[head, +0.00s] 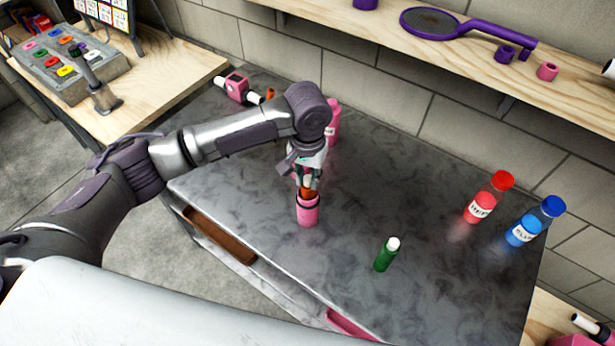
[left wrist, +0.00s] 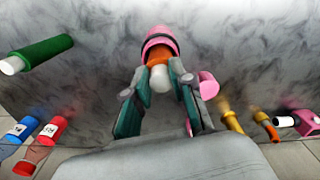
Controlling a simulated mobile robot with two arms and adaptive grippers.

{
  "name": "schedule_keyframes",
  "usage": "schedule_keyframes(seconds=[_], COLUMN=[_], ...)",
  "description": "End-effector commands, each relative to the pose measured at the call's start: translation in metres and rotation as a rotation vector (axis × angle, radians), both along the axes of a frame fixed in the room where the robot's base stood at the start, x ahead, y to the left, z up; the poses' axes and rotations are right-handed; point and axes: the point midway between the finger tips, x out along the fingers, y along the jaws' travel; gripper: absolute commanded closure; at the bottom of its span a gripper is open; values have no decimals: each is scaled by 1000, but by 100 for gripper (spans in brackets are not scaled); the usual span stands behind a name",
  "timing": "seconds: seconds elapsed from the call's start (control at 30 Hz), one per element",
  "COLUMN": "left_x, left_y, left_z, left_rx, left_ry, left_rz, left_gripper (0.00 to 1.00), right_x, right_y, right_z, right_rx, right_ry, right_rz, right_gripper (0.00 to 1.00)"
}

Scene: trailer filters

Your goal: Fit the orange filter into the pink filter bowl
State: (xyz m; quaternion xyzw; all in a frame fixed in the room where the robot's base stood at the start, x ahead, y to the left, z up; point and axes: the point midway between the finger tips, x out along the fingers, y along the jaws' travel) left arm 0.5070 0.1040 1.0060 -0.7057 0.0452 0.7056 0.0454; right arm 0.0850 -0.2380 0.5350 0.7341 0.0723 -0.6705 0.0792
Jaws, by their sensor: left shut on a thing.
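The pink filter bowl (head: 308,214) stands upright on the grey table, with a dark ring at its rim. The orange filter (head: 307,192) is upright, its lower end at or inside the bowl's mouth; how deep it sits I cannot tell. My left gripper (head: 309,176) is above the bowl, shut on the filter's upper part. In the left wrist view, the gripper's fingers (left wrist: 158,95) flank the filter's white end, with the orange body (left wrist: 157,57) and the pink bowl (left wrist: 159,38) beyond. My right gripper is not in view.
A green cylinder with a white top (head: 386,254) stands to the right, and red (head: 481,207) and blue (head: 525,231) bottles farther right. A pink bottle (head: 333,122) is behind my wrist, and a pink block (head: 236,88) is at the back left.

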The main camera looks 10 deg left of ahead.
Motion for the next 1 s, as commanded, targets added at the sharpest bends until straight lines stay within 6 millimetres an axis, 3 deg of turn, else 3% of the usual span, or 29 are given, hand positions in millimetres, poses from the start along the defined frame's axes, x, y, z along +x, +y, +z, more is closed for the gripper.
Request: schedule_keyframes(seconds=[0.37,0.4,0.57,1.0], left_x=[0,0,0,0], left_y=[0,0,0,0], left_z=[-2,-2,-2,-3], left_rx=[0,1,1,1], left_ry=[0,0,0,0], left_rz=[0,0,0,0], left_gripper=[100,72,48,48], right_x=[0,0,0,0], right_y=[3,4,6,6], right_z=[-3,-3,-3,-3], right_rx=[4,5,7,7], right_ry=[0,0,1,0], right_rz=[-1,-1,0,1], right_gripper=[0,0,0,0])
